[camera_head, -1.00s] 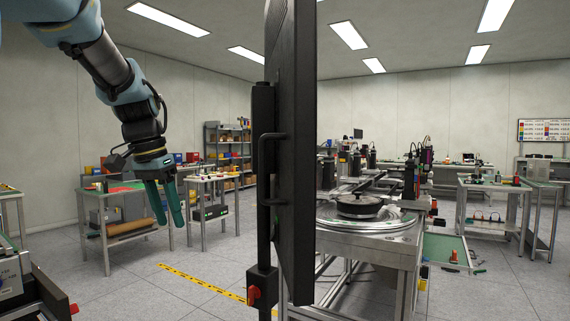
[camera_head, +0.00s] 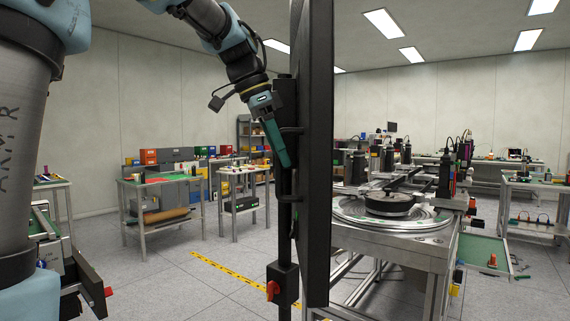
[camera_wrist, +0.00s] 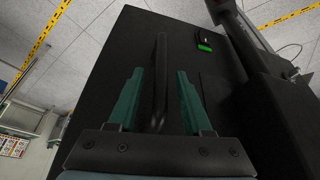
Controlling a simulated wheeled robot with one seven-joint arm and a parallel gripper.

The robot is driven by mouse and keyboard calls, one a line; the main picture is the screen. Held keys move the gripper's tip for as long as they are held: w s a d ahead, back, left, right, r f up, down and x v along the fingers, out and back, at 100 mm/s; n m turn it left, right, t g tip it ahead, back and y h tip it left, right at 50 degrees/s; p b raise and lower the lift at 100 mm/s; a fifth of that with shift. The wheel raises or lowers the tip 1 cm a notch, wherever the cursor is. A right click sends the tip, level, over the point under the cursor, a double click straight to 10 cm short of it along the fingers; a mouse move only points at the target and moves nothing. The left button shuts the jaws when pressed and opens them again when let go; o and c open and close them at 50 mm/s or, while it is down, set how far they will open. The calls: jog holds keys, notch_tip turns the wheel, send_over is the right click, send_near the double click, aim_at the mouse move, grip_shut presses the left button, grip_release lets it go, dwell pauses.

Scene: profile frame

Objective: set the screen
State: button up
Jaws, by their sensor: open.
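The screen (camera_head: 317,130) is a tall black panel seen nearly edge-on in the head view, on a dark upright post (camera_head: 284,200). A black handle (camera_head: 291,131) stands out from its left side. In the wrist view the broad dark back of the screen (camera_wrist: 125,50) fills the middle, and the handle (camera_wrist: 161,75) runs between my fingers. My gripper (camera_wrist: 158,88) has two green fingers, open on either side of the handle, with gaps showing. In the head view my gripper (camera_head: 284,160) is right beside the handle; one finger hides the other.
A red knob (camera_head: 273,289) on a black box sits low on the post. A round metal turntable (camera_head: 385,215) with a black disc stands right of the screen. Small benches (camera_head: 160,184) stand at the left back. Floor with a yellow stripe (camera_head: 230,277) is clear.

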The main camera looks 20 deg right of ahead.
jog(key=shift+x, duration=1.4)
jog(key=shift+c, duration=0.2)
grip_shut()
